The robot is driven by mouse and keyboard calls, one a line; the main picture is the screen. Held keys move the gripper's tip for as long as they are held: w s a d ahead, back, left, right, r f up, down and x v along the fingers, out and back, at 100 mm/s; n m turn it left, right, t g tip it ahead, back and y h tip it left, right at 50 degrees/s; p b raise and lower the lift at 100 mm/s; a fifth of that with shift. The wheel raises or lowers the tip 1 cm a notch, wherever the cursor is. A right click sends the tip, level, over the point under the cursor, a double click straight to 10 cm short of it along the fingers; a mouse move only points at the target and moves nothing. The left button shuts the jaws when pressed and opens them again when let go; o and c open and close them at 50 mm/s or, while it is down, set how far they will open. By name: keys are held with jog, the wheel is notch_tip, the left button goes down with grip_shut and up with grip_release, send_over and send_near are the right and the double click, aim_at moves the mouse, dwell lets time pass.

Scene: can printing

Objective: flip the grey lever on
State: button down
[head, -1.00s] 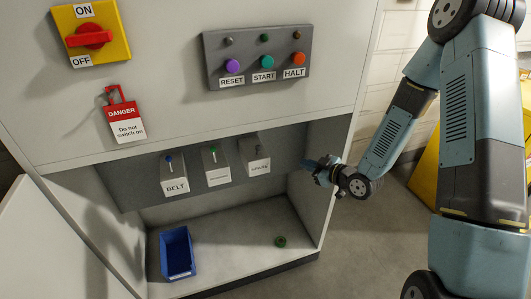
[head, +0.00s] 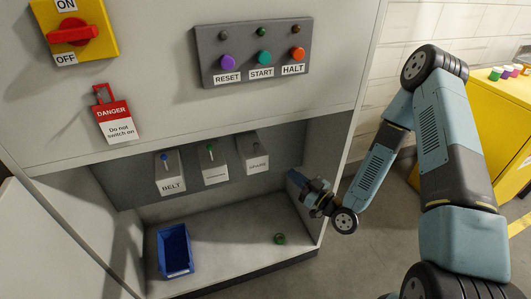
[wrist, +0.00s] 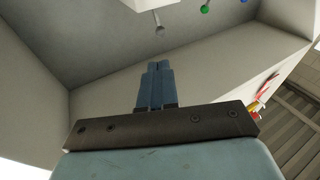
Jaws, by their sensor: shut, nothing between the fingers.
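The grey lever (wrist: 159,28) shows in the wrist view as a short stick with a round grey knob, hanging from the underside edge of a white box. In the head view it is small and faint on the rightmost of three switch boxes (head: 254,163), whose label is blurred now. My gripper (head: 291,175) is shut and empty, at the right side of the recess, lower than that box and to its right. In the wrist view its closed blue fingers (wrist: 159,68) point toward the lever, with a gap between them. I cannot tell the lever's on or off position.
The green lever (head: 210,149) and blue lever (head: 165,158) stand on the neighbouring boxes. The recess's right wall is close to my gripper. A button panel (head: 213,45) is above.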

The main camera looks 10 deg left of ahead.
aim_at(258, 147)
jog(key=shift+a, duration=0.1)
jog(key=x, duration=1.4)
